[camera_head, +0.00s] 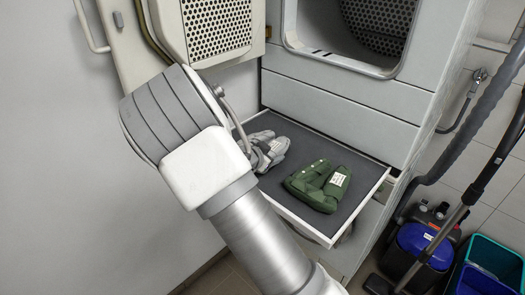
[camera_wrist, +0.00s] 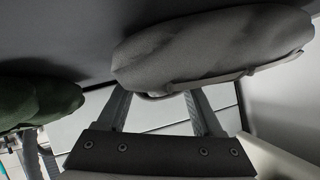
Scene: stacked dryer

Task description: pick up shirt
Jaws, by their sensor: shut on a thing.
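A grey folded garment (camera_head: 272,152), which looks like a shirt, lies at the left of the pulled-out dark shelf (camera_head: 352,221). A green folded garment (camera_head: 318,186) with a white label lies to its right. In the wrist view, my gripper (camera_wrist: 160,95) reaches to the grey garment (camera_wrist: 205,48), and its fingertips are hidden by the cloth. My gripper is shut on the grey garment. The green garment (camera_wrist: 35,103) is at the left of the wrist view, apart from my fingers. In the head view my arm covers most of the gripper.
The shelf sticks out below the dryer's round opening (camera_head: 370,30). The open perforated door (camera_head: 215,25) is above my arm. A blue vacuum cleaner (camera_head: 420,248), its hose and a teal bin (camera_head: 490,268) stand on the floor at the right. A plain wall is at the left.

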